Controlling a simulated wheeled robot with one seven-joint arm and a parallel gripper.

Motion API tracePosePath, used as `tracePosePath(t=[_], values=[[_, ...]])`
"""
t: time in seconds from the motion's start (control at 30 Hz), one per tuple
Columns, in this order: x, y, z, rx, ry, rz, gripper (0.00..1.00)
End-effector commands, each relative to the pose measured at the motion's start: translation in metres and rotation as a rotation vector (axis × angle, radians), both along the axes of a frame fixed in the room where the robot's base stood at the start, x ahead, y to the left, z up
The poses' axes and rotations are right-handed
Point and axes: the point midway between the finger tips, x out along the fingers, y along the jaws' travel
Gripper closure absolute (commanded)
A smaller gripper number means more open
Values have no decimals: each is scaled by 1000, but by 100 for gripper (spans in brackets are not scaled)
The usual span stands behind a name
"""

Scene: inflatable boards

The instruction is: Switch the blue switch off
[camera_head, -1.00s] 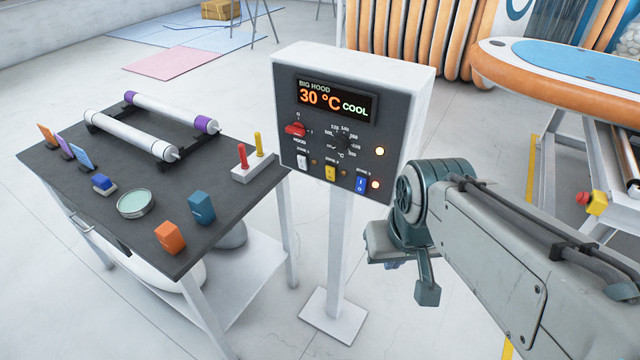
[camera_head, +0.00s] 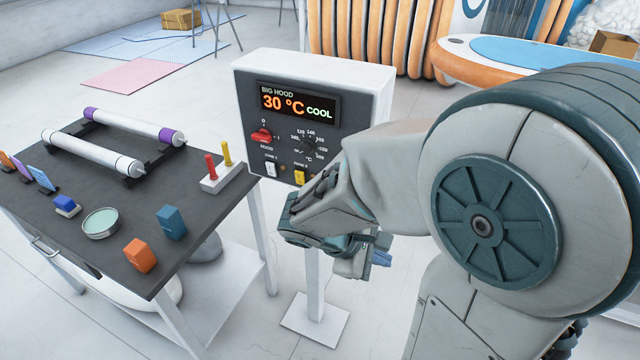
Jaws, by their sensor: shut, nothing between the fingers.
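The control box (camera_head: 310,85) stands on a white post, with a dark front panel reading "BIG HOOD 30 °C COOL". Its white switch (camera_head: 270,168) and yellow switch (camera_head: 299,177) show at the bottom of the panel. The blue switch, to the right of the yellow one, is hidden behind my arm, so its present position cannot be seen. My gripper (camera_head: 350,256) is shut and empty, in front of the post and below the panel in the picture. Its fingertips are mostly hidden, and I cannot tell whether it touches the box.
A red knob (camera_head: 262,135) and a black dial (camera_head: 309,146) sit above the switches. A dark-topped table (camera_head: 75,215) with rollers, blocks and a dish stands at left. Orange-edged boards (camera_head: 370,40) are behind. Floor between table and post is clear.

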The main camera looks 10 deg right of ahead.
Motion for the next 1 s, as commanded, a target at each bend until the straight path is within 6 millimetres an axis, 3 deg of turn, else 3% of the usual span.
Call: tracePosePath(t=[0.17, 0.4, 0.5, 0.63, 1.0], values=[[49, 19, -12, -346, 141, 404, 100], [106, 84, -27, -736, 221, 886, 100], [117, 108, -33, -834, 229, 1015, 100], [123, 127, -38, -902, 230, 1107, 100], [125, 131, -40, -918, 230, 1128, 100]])
